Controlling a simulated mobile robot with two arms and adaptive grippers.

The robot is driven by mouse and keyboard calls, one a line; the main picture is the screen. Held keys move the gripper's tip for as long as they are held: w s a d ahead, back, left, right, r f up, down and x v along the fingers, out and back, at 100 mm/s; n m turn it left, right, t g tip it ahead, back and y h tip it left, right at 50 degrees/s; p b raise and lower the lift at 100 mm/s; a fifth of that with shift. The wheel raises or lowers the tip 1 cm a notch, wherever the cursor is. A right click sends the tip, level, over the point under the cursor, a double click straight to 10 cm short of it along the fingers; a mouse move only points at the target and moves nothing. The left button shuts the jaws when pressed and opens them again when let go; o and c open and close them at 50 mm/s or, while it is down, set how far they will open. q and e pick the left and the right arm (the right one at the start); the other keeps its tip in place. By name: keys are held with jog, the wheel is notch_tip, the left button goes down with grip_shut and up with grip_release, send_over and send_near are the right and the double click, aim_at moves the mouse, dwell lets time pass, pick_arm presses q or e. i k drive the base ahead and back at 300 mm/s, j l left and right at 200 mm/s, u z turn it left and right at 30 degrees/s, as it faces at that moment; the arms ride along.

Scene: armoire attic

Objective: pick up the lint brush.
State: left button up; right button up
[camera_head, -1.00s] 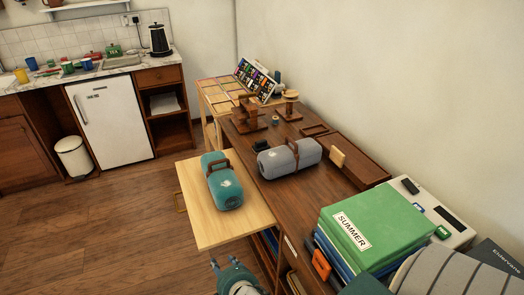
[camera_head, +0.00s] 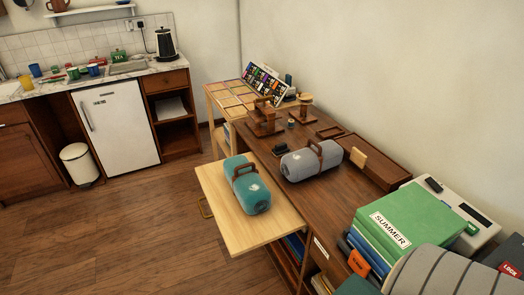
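I cannot make out a lint brush for certain. A small dark object (camera_head: 281,149) lies on the brown wooden desk (camera_head: 318,201), beside the grey roll; it is too small to identify. A pale wooden block (camera_head: 358,157) sits against the long dark box, and I cannot tell whether it is a handle or a brush. Neither of my grippers is in view.
A teal roll (camera_head: 258,194) with a brown strap lies on a pale pull-out board (camera_head: 224,206). A grey roll (camera_head: 300,166) lies on the desk near a long dark box (camera_head: 378,164). Green folders (camera_head: 410,207) crowd the front right. The floor (camera_head: 130,245) at left is clear.

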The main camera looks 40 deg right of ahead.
aim_at(281, 149)
jog(key=i+j+z, duration=0.15)
jog(key=z, duration=0.25)
jog(key=j+z, duration=0.35)
jog(key=i+j+z, duration=0.1)
jog(key=j+z, duration=0.3)
